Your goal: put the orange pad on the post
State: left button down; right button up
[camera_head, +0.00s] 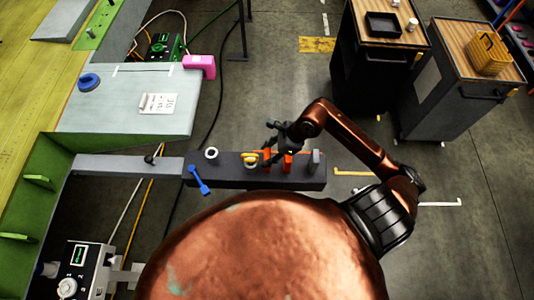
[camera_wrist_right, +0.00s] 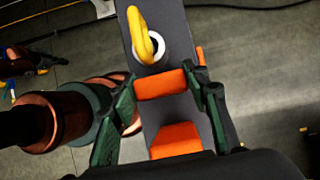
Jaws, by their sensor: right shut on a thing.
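My right gripper (camera_head: 276,153) is over the dark grey beam. Its dark green fingers, clearest in the right wrist view (camera_wrist_right: 163,88), are shut on an orange pad (camera_wrist_right: 160,84), which spans between the fingertips. A second orange block (camera_wrist_right: 177,140) shows nearer the wrist, between the finger bases in the picture. In the head view, orange (camera_head: 287,161) shows by the gripper, partly hidden by it. A grey upright piece (camera_head: 314,159) stands near the beam's right end; it may be the post, but I cannot be sure. My left gripper is not in view.
The beam (camera_head: 228,176) also carries a white ring (camera_head: 211,153) and a yellow hooked part (camera_wrist_right: 140,35) at a white ring. A blue tool (camera_head: 199,180) lies at its front edge. A pale table (camera_head: 120,118) is at left; dark carts (camera_head: 375,75) stand at back right.

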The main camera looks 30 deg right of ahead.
jog(key=shift+f, duration=0.15)
jog(key=o, duration=1.5)
jog(key=shift+d+r, duration=0.1)
jog(key=shift+r, duration=0.2)
jog(key=shift+b+v, duration=1.5)
jog(key=shift+v, duration=4.3)
